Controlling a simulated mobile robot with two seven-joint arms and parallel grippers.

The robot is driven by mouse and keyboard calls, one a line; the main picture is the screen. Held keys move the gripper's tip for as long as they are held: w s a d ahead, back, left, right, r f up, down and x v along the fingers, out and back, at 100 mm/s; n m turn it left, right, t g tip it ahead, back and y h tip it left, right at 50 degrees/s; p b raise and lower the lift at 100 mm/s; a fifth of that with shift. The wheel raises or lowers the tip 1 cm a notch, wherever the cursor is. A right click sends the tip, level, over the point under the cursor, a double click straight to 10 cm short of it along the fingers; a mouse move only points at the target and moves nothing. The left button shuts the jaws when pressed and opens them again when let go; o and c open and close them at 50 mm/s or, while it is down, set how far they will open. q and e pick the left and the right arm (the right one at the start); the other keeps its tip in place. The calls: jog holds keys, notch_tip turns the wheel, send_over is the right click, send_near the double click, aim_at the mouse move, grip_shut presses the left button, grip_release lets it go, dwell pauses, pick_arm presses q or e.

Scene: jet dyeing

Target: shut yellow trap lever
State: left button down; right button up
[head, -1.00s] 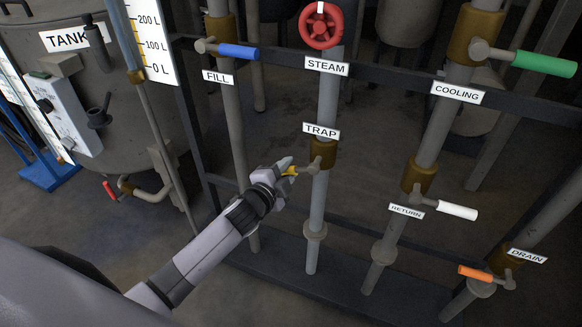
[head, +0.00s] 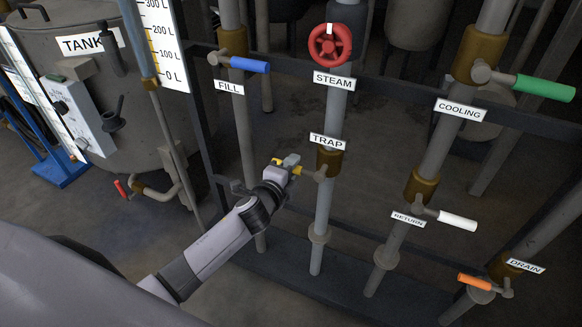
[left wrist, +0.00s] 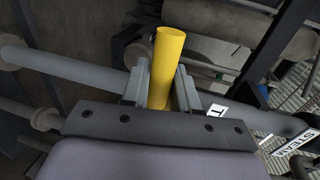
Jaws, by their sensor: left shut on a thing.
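The yellow trap lever (head: 297,171) sticks out to the left from the brown trap valve (head: 329,162), under the TRAP label (head: 328,141). My left gripper (head: 288,166) is shut on the lever, just left of the trap pipe. In the left wrist view the yellow lever (left wrist: 168,68) stands between the two fingers (left wrist: 158,88). Part of the lever is hidden by the fingers in the head view. My right gripper is in neither view.
The red steam wheel (head: 330,45) is above on the same pipe. The blue fill lever (head: 250,65) is up left, and the white return lever (head: 457,220) is right. A dark rail (head: 385,88) crosses behind. The tank (head: 150,85) stands at left.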

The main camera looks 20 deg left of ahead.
pick_arm(q)
jog(key=shift+r, duration=0.15)
jog(key=c, duration=1)
grip_release()
jog(key=shift+s, duration=0.1)
jog(key=s+r+p, duration=0.1)
jog(key=s, duration=0.5)
jog(key=shift+s+r, duration=0.15)
jog(key=shift+s, duration=0.25)
jog(key=shift+a, duration=0.1)
jog(key=s+d+n+g+h+p, duration=0.1)
jog(key=s+n+g+p, duration=0.4)
jog(key=s+n+p, duration=0.6)
jog(key=s+d+n, duration=0.1)
jog(key=s+n, duration=0.4)
jog(key=s, duration=0.6)
jog(key=shift+s+d+h+p, duration=0.15)
jog(key=shift+s+h+p, duration=0.1)
jog(key=shift+h+p, duration=0.05)
